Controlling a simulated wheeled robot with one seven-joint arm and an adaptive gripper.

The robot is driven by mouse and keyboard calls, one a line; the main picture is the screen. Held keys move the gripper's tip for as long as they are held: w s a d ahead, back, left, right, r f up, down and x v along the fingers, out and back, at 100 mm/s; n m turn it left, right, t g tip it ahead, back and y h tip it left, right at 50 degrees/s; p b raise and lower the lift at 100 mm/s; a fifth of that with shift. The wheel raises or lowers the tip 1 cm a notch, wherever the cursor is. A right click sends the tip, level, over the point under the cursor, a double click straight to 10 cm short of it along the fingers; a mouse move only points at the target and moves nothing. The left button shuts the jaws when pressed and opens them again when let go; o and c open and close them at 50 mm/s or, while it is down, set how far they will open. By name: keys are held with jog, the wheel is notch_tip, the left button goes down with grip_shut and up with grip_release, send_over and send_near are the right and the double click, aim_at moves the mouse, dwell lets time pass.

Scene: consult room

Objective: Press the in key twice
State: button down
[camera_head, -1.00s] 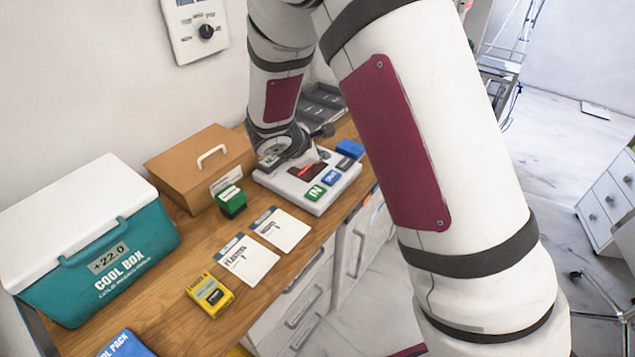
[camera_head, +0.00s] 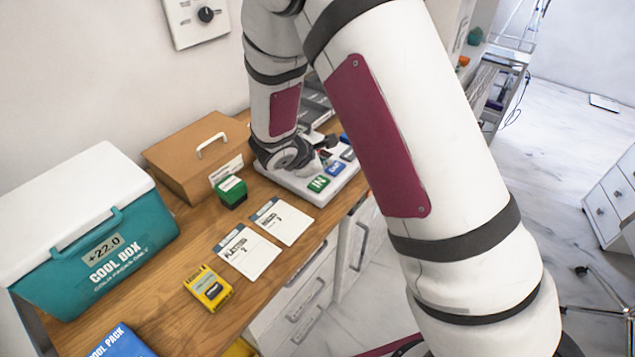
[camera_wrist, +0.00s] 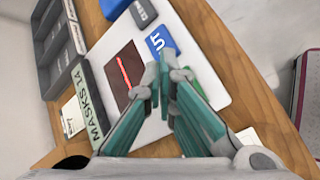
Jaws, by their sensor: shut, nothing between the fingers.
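The green IN key (camera_head: 319,184) sits at the near corner of a white key panel (camera_head: 290,182), beside the blue OUT key (camera_head: 335,168). In the wrist view the green key (camera_wrist: 197,86) is partly hidden behind my right finger, and the OUT key (camera_wrist: 162,41) lies just beyond the fingertips. My gripper (camera_wrist: 161,80) is shut and empty, over the panel between its dark display (camera_wrist: 124,72) and the green key. Whether the fingertips touch the panel I cannot tell. In the head view my wrist hides much of the panel and the fingertips are unclear.
A green box (camera_head: 231,192), two white cards (camera_head: 282,221) and a yellow device (camera_head: 208,289) lie left of the panel. A brown case (camera_head: 188,160) and a teal cool box (camera_head: 95,245) stand behind. A MASKS box (camera_wrist: 91,105) borders the panel.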

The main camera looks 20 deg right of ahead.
aim_at(321, 184)
jog(key=shift+f+b, duration=0.6)
jog(key=shift+f, duration=1.1)
jog(key=shift+f, duration=0.1)
jog(key=shift+f, duration=0.3)
jog(key=shift+f+b, duration=0.5)
dwell(0.9)
dwell(0.3)
jog(key=shift+r+p, duration=0.4)
jog(key=shift+r, duration=0.55)
jog(key=shift+r+p, duration=1.05)
jog(key=shift+r, duration=1.45)
